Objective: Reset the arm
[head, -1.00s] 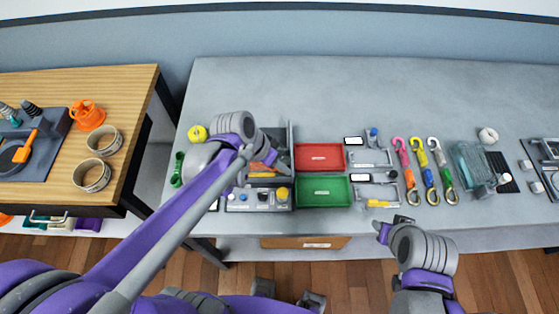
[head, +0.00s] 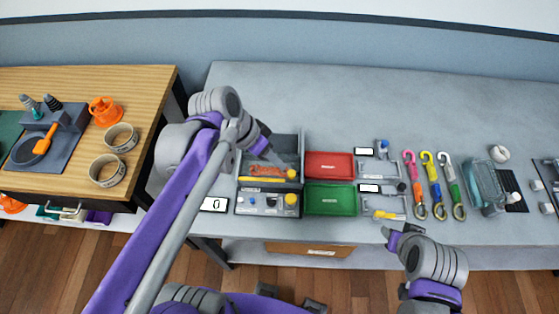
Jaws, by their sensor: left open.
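My left arm reaches in from the lower left over the grey bench (head: 440,95). Its gripper (head: 272,158) is open, above the back part of a grey tray unit (head: 293,145), left of a red tray (head: 329,165). I see nothing held between its fingers. My right gripper (head: 397,236) is low at the bench's front edge, below the yellow-handled tool. Its fingers are too small and angled to tell whether they are open.
A green tray (head: 330,199) lies in front of the red one. Colourful straps with hooks (head: 431,185) and a clear bluish container (head: 484,180) lie to the right. A small display (head: 214,204) reads 0. A wooden table (head: 80,82) stands left. The bench's back is clear.

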